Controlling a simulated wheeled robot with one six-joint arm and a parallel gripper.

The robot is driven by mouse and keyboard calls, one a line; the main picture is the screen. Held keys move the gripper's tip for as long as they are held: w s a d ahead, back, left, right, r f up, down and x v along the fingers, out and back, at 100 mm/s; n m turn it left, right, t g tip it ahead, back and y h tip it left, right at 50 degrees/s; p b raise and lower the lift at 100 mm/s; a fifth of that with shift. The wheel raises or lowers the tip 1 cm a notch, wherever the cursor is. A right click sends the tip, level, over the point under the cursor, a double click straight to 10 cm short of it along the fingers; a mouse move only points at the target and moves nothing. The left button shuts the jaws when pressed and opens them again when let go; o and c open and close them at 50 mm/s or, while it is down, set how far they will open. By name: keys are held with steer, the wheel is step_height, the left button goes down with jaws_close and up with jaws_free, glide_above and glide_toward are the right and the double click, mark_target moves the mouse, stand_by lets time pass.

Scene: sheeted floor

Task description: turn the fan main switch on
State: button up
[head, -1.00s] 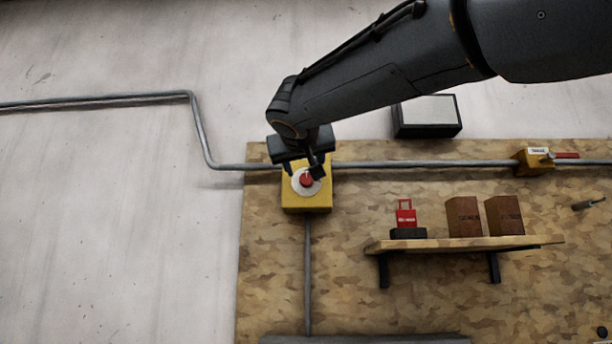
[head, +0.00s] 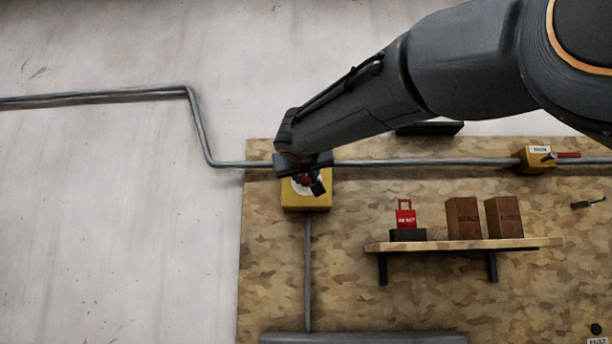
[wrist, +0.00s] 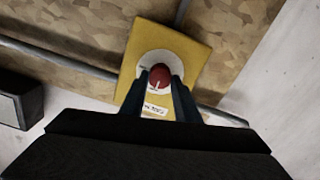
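A yellow switch box (head: 308,203) is mounted on the board's upper left edge, with a red knob on a white disc. My gripper (head: 308,184) is right in front of it and hides much of the knob. In the wrist view the box (wrist: 190,55) shows the round red knob (wrist: 160,76) with a white mark, and a small label (wrist: 155,109) too small to read. My gripper's fingers (wrist: 161,84) stand open, one on each side of the knob. I cannot tell whether they touch it.
Another yellow box (head: 535,159) with a red lever sits to the right along the conduit (head: 430,162). Below, a shelf (head: 460,244) holds a red padlock-shaped item (head: 405,218) and two brown blocks (head: 463,218). A dark box (wrist: 20,98) is left in the wrist view.

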steer(key=c, duration=0.4)
steer(key=shift+f+m+b, duration=0.1)
steer(key=shift+m+b, duration=0.3)
steer(key=shift+b, duration=0.55)
steer(key=m+b, duration=0.2)
steer(key=b, duration=0.3)
steer(key=shift+w+f, duration=0.1)
steer(key=shift+f, duration=0.1)
steer(key=m+b, duration=0.4)
steer(key=b, duration=0.3)
steer(key=shift+m, duration=0.4)
steer(key=m+b, duration=0.3)
steer(key=m, duration=0.1)
steer(key=shift+r+m+b, duration=0.15)
steer(key=shift+m+b, duration=0.15)
steer(key=m+b, duration=0.2)
steer(key=m, duration=0.3)
steer(key=shift+r+m, duration=0.1)
steer(key=shift+m, duration=0.2)
steer(key=shift+d, duration=0.1)
